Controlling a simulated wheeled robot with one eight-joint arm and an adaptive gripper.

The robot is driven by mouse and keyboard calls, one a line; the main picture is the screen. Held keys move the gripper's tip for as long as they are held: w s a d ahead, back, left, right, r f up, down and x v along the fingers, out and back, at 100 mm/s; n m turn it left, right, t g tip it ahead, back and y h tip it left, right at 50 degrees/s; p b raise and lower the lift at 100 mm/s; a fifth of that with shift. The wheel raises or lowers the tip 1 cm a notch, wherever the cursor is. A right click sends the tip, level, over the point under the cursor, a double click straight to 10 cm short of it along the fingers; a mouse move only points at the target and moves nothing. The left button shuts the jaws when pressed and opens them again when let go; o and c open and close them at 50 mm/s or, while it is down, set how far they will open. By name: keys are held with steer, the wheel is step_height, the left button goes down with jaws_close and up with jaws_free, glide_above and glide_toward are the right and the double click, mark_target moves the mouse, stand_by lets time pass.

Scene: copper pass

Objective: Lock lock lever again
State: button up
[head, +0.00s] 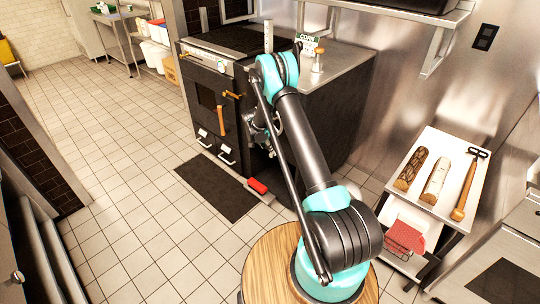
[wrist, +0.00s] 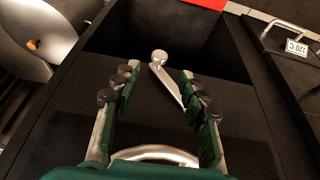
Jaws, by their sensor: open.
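The lock lever (wrist: 168,78) shows in the wrist view as a silver bar with a round knob, set at a slant on a dark panel. My gripper (wrist: 157,88) is open, with its green fingers on either side of the lever. The lever's knob lies near the level of the fingertips. I cannot tell whether the fingers touch it. In the head view my gripper (head: 263,128) is mostly hidden behind my arm, at the front of the black stove (head: 290,85). The lever cannot be made out there.
The stove has a wooden-handled door (head: 207,97) and lower handles with white tags (head: 226,154). A red-handled tool (head: 258,186) sits low by the dark mat (head: 216,185). A cart (head: 447,150) with logs stands right. A round wooden top (head: 270,263) is in front. Tiled floor is free at left.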

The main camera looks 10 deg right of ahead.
mark_target(271, 155)
steer(key=x, duration=0.7)
steer(key=shift+f, duration=0.1)
jaws_close()
steer(key=shift+s, duration=0.1)
